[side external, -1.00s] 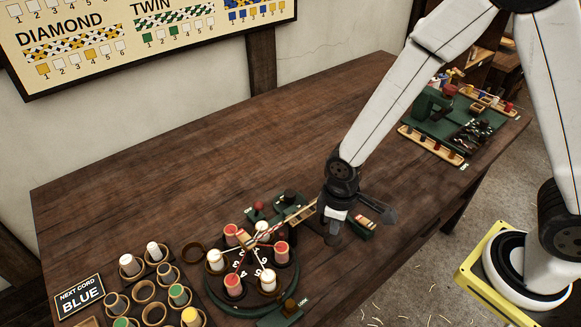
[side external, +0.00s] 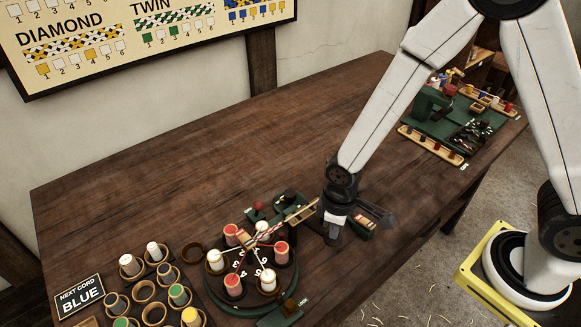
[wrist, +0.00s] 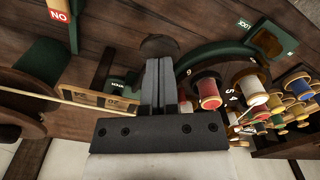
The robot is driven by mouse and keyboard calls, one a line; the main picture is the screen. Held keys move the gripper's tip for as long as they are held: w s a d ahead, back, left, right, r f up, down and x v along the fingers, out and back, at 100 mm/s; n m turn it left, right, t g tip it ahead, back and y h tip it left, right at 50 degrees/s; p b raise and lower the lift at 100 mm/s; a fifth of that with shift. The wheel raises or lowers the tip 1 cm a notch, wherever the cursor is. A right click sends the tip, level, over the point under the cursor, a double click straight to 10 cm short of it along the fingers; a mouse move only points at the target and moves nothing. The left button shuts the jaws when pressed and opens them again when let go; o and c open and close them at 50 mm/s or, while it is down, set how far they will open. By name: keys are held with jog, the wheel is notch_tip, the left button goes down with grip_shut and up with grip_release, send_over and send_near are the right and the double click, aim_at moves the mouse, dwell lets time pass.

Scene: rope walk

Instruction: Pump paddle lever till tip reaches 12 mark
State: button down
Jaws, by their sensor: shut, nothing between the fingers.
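My gripper (side external: 334,238) is shut and empty, pointing down at the bench just right of the braiding stand (side external: 212,290). In the wrist view the closed fingers (wrist: 158,82) point at a dark round pad (wrist: 159,46), perhaps the paddle of the lever; I cannot tell if they touch. A pale wooden scale (side external: 301,214) slopes up beside my gripper, and it also shows in the wrist view (wrist: 95,99). A red and white cord (side external: 272,232) runs from the stand toward the scale. The cord's tip is not clear.
Red and white bobbins (side external: 281,249) stand on the round stand. Spare bobbins and empty cups (side external: 150,290) are at the front left, by a "NEXT CORD BLUE" sign (side external: 80,297). A green-based fixture (side external: 361,228) sits close right of my gripper.

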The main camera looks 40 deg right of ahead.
aim_at(332, 242)
jog(key=shift+s+f, duration=0.1)
jog(key=shift+f, duration=2.65)
dwell(0.6)
jog(key=shift+r, duration=3.5)
jog(key=shift+w+d+r, duration=0.2)
jog(key=shift+d+r, duration=0.25)
jog(key=s+d+r+m+t, duration=0.2)
jog(key=d+r+m, duration=0.4)
jog(key=d+r, duration=0.3)
jog(key=shift+s+d+t, duration=0.3)
jog(key=shift+s+d, duration=0.05)
jog(key=shift+d, duration=0.45)
